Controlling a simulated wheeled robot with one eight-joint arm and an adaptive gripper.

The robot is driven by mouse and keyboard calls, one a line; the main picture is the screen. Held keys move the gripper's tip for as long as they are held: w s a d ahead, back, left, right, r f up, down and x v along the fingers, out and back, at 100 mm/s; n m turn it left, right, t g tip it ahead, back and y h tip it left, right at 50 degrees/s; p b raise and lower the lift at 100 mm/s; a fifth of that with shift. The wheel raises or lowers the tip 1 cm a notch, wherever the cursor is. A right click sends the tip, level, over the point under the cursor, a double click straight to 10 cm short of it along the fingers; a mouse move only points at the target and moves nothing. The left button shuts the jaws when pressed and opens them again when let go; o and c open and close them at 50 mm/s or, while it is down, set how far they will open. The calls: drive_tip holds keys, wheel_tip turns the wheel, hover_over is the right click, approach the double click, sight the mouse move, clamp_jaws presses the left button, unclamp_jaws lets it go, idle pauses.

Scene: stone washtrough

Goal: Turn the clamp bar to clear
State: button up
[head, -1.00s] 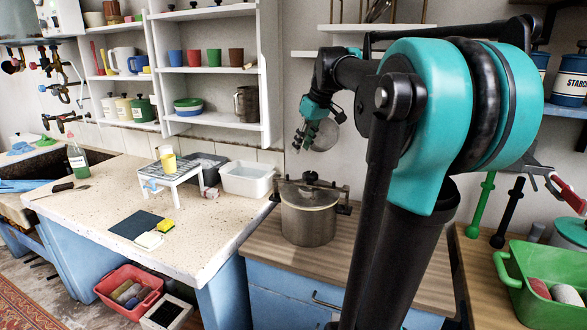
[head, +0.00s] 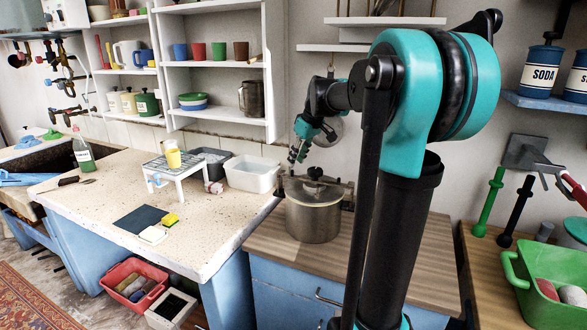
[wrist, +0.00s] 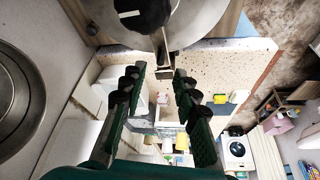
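A steel pot (head: 313,217) stands on the wooden counter with a lid and a dark clamp bar (head: 344,188) across its top. A black knob (head: 314,173) sits at the bar's middle. In the wrist view the lid (wrist: 192,22), the knob (wrist: 140,14) and one arm of the bar (wrist: 164,56) show at the top edge. My gripper (head: 298,153) is above and slightly left of the knob in the head view, pointing down. In the wrist view my gripper (wrist: 162,75) has its two fingers spread, with nothing held between them; the bar's end appears just beyond the tips.
A round metal lid (head: 328,130) hangs on the wall behind my gripper. A white basin (head: 252,174) and a small white stand (head: 178,170) are on the speckled counter to the left. A green crate (head: 520,285) and upright green and black handles stand at the right.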

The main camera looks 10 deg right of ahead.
sight(294, 177)
drive_tip(key=shift+x, duration=2.25)
clamp_jaws()
